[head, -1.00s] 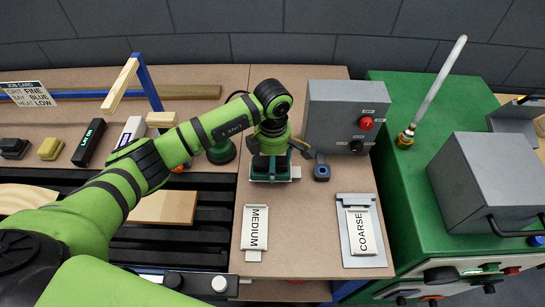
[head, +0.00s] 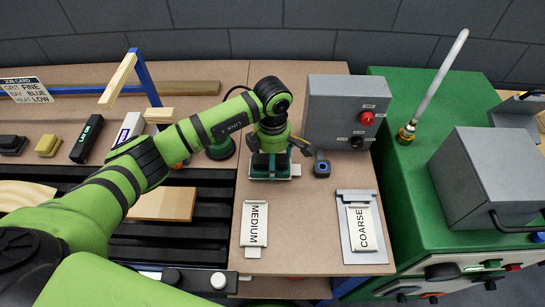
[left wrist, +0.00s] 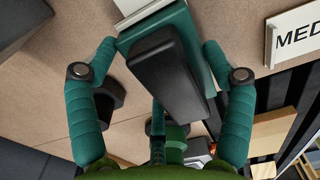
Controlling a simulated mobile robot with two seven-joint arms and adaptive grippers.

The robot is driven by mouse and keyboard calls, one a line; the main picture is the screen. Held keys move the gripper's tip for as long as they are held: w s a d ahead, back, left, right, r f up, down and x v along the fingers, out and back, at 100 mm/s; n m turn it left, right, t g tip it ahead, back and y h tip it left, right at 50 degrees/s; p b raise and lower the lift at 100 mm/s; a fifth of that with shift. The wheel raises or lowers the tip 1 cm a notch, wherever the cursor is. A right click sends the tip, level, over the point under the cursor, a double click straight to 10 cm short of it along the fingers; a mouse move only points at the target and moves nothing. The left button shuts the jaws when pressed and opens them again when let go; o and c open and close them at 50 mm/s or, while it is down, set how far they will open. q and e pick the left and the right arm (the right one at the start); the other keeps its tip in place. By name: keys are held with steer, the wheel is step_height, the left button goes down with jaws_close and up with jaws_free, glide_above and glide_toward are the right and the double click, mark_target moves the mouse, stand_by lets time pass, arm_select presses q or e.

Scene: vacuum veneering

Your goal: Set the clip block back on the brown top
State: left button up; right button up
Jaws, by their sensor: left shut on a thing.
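The clip block, a black block on a green and pale base, is at my left gripper in the head view (head: 270,170). It also shows large in the left wrist view (left wrist: 168,75). My left gripper (head: 268,157) points down with its two teal fingers on either side of the block, shut on it. The brown top (head: 300,225) lies beneath; I cannot tell whether the block's base touches it. The fingers partly hide the block in the head view. My right gripper is not in view.
A grey control box (head: 345,112) stands behind to the right, and a small blue-ringed item (head: 321,169) sits close right of the block. MEDIUM (head: 254,223) and COARSE (head: 361,228) pads lie in front. A slatted black bed (head: 130,236) is left, a green machine (head: 410,170) right.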

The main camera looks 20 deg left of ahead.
arm_select(q)
steer(key=shift+f+b, duration=0.45)
steer(key=o, duration=1.4)
steer(key=shift+o, duration=0.2)
step_height(320, 180, up, 12)
steer(key=shift+r, duration=0.1)
